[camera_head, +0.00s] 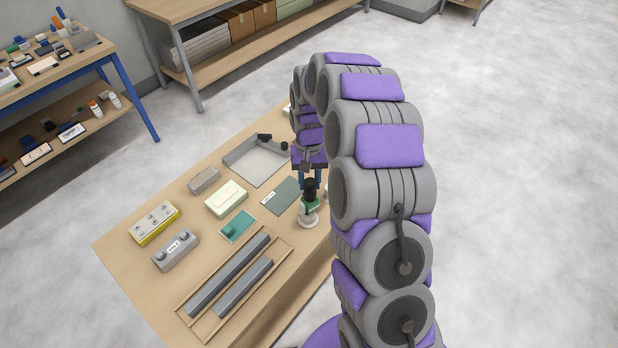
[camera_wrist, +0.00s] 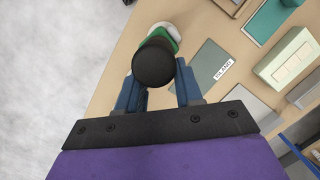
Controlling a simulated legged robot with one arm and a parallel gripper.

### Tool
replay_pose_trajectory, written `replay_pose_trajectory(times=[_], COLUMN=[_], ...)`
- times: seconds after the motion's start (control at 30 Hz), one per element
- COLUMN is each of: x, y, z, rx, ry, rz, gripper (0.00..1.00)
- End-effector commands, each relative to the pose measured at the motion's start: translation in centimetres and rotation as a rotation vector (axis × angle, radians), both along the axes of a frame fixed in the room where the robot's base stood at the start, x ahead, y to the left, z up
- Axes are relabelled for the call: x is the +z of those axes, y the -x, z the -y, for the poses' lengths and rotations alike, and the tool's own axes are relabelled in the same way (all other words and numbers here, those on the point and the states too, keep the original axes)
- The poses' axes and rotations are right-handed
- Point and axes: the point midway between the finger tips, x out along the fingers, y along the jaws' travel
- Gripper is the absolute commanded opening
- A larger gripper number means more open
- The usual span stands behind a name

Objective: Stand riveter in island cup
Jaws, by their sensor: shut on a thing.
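The riveter (camera_head: 310,203) has a dark round top and a green body. It stands about upright near the right edge of the wooden table. In the wrist view its black end (camera_wrist: 154,66) faces the camera between my blue fingers. My gripper (camera_head: 310,179) is shut on the riveter. A pale round cup or base (camera_head: 308,222) shows at the riveter's lower end; I cannot tell whether the riveter rests in it. A grey-green mat labelled ISLAND (camera_wrist: 211,68) lies beside the riveter; it also shows in the head view (camera_head: 281,196). No other cup is clearly visible.
The table (camera_head: 120,252) also holds a grey open-sided tray (camera_head: 235,155), a pale green box (camera_head: 226,199), a teal pad (camera_head: 238,227), a yellow-edged block (camera_head: 154,223), a grey labelled block (camera_head: 175,250) and a wooden rack of grey bars (camera_head: 205,325). Open floor lies right.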

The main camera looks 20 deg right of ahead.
Motion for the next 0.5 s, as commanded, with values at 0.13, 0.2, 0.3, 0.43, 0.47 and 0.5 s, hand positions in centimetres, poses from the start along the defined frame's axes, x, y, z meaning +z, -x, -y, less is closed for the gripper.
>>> replay_pose_trajectory(times=[0.13,0.2,0.3,0.43,0.47,0.5], x=[-0.3,-0.4,-0.7,-0.9,-1.0,-1.1], y=[0.0,0.0,0.0,0.0,0.0,-0.1], z=[0.0,0.0,0.0,0.0,0.0,0.0], rx=[0.000,0.000,0.000,0.000,0.000,0.000], ry=[0.000,0.000,0.000,0.000,0.000,0.000], rz=[0.000,0.001,0.001,0.002,0.002,0.002], gripper=[0.00,0.00,0.00,0.00,0.00,0.00])
